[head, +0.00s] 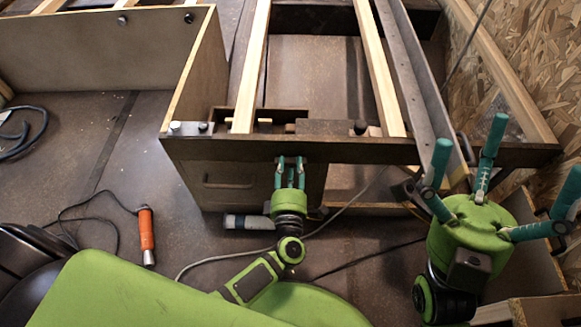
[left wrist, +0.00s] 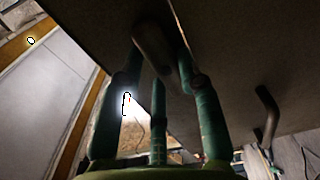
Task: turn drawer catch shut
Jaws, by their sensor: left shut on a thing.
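The drawer (head: 228,184) is a dark brown front with a bar handle (head: 228,182), under the left part of the wooden bench frame. It looks closed. My left gripper (head: 290,160) is at the frame's front edge, right of the handle. In the left wrist view its teal fingers close around a dark, rounded elongated piece (left wrist: 154,52), which looks like the catch. The fingers and the edge hide the catch in the head view, and its exact angle is unclear. My right gripper (head: 487,165) is open and empty, fingers spread, at the right.
An orange-handled tool (head: 146,235) with a black cable lies on the floor at the left. A pale cylinder (head: 248,222) lies below the drawer. Cables cross the floor near my left arm. A chipboard wall (head: 520,60) bounds the right side.

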